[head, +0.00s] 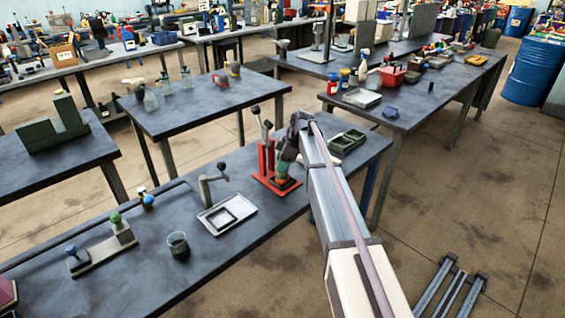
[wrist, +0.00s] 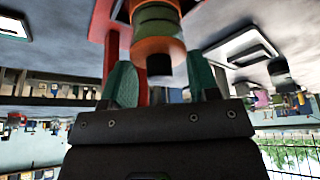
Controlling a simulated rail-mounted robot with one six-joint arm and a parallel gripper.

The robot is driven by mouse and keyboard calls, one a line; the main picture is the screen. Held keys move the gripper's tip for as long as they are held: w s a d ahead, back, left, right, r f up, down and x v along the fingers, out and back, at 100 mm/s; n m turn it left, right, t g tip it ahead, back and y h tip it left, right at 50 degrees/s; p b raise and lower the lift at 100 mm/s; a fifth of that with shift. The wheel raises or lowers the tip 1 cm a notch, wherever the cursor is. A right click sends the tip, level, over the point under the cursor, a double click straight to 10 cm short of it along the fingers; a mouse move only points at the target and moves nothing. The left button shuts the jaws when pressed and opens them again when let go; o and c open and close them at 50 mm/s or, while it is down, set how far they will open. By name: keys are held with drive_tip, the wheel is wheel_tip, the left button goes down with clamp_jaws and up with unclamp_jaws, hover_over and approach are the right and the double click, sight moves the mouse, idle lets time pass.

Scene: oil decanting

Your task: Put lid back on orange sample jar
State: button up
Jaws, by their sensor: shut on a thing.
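The orange sample jar (head: 281,179) stands at the foot of a red stand (head: 264,162) on the near bench. In the wrist view the jar (wrist: 156,20) shows orange and green bands at the top. A short dark knob of the lid (wrist: 159,65) points from the jar towards my gripper. My gripper (head: 287,163) is right above the jar. Its teal fingers (wrist: 163,80) lie on either side of the knob, shut on the lid. The lid lines up with the jar, but the seam between them is too small to judge.
A silver tray (head: 227,213) and a glass beaker with dark liquid (head: 179,246) stand left of the stand. A green tray (head: 347,141) lies to the right behind my arm. A grey fixture with coloured knobs (head: 104,247) is farther left. Bare bench lies between them.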

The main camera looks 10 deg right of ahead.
drive_tip(key=o, duration=1.1)
drive_tip(key=shift+c, duration=0.2)
drive_tip(key=shift+o, duration=0.4)
drive_tip(key=shift+o, duration=1)
wheel_tip(320, 180, up, 7)
drive_tip(key=p, duration=0.7)
drive_tip(key=shift+r, duration=0.1)
drive_tip(key=shift+c, duration=0.5)
